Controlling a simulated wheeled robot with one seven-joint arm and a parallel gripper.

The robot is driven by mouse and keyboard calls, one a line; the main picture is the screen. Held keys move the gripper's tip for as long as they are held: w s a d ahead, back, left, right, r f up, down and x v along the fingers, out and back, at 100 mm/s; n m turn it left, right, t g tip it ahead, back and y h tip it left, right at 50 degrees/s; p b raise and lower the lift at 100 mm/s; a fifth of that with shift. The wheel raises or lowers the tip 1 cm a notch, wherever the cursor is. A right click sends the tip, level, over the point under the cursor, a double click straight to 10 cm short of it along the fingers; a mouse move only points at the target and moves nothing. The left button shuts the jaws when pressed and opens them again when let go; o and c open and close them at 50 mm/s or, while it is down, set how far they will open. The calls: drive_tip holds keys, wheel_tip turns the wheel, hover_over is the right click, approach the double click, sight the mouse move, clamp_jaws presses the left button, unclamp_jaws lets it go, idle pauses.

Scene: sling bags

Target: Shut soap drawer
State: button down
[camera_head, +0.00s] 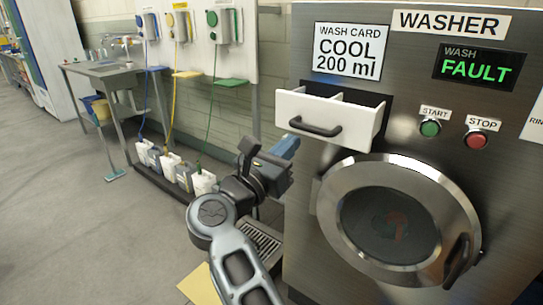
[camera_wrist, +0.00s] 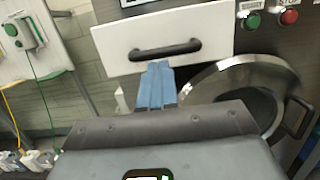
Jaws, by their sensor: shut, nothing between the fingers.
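The white soap drawer (camera_head: 331,119) sticks out of the washer's front, with its compartments showing from above and a black bar handle (camera_head: 315,127) on its face. In the wrist view the drawer front (camera_wrist: 120,38) and its handle (camera_wrist: 165,50) fill the upper middle. My gripper (camera_head: 287,147) is in front of the washer, to the left of and below the drawer. In the wrist view its blue fingers (camera_wrist: 157,85) are together and empty, pointing toward the drawer just under the handle. I cannot tell whether they touch the drawer front.
The washer's round door (camera_head: 395,215) is below the drawer and stands slightly proud. Green start (camera_head: 430,127) and red stop (camera_head: 476,139) buttons are right of the drawer. The display (camera_head: 477,68) reads "WASH FAULT". Several jugs (camera_head: 200,183) stand by the left wall.

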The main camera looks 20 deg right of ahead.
sight(324, 120)
drive_tip(key=shift+p+x, duration=0.3)
drive_tip(key=shift+x, duration=1.5)
drive_tip(key=b+x, duration=0.1)
drive_tip(key=x, duration=0.2)
drive_tip(key=f+b+x, duration=0.1)
drive_tip(key=b+x, duration=0.1)
drive_tip(key=x, duration=0.2)
drive_tip(key=f+b+x, duration=0.1)
drive_tip(key=b+x, duration=0.1)
drive_tip(key=x, duration=0.1)
drive_tip(key=shift+w+d, duration=0.25)
drive_tip(key=shift+d, duration=0.15)
drive_tip(key=shift+w+d+r, duration=0.1)
drive_tip(key=shift+d+r, duration=0.05)
drive_tip(key=shift+d, duration=0.15)
